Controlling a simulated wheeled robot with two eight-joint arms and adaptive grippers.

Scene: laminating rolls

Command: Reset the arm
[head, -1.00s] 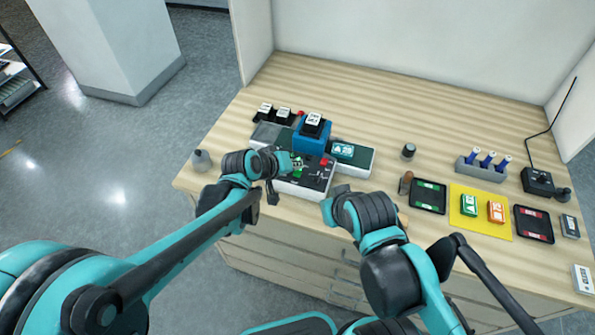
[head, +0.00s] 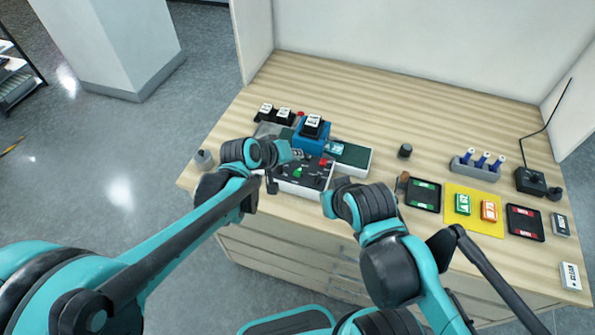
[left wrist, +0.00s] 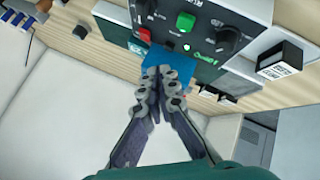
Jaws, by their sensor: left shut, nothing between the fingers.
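My left gripper (head: 271,184) is at the front left of the laminating machine (head: 303,176), above the bench's near edge. In the left wrist view its two dark fingers (left wrist: 157,88) are shut together with nothing between them. Beyond their tips show a blue part (left wrist: 172,62) and the machine's panel with a green button (left wrist: 185,22); whether they touch cannot be told. My right arm comes in from the lower right. Its gripper (head: 340,184) is by the machine's right front, mostly hidden by the wrist, so its jaws cannot be made out.
The bench (head: 400,105) holds a black tray with green pieces (head: 423,208), a yellow mat (head: 475,224) with green and orange blocks, a black tray with red pieces (head: 541,223), and a rack of blue bottles (head: 463,170).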

